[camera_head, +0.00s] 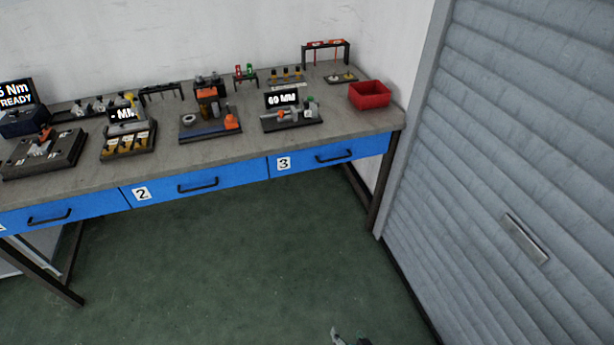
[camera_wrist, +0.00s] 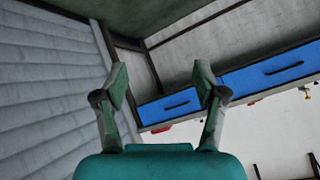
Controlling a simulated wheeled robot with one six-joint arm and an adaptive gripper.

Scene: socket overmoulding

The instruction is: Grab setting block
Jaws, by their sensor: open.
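My gripper (camera_wrist: 161,82) is open and empty in the wrist view, its two fingers wide apart. In the head view only a tip of my gripper (camera_head: 338,336) shows at the bottom edge, over the green floor and well away from the bench. I cannot tell which item is the setting block. Candidates on the bench include the small yellow-topped pieces in a black tray (camera_head: 127,152) and several small yellow-and-black pieces on a rack (camera_head: 286,82). No such block shows between my fingers.
The grey workbench (camera_head: 255,148) has blue drawers (camera_head: 198,186) with black handles. A 60 MM display fixture (camera_head: 292,120), an orange-and-blue fixture (camera_head: 210,125) and a red bin (camera_head: 370,95) stand on it. A grey shutter (camera_head: 520,180) borders the right. The floor (camera_head: 230,260) before the bench is clear.

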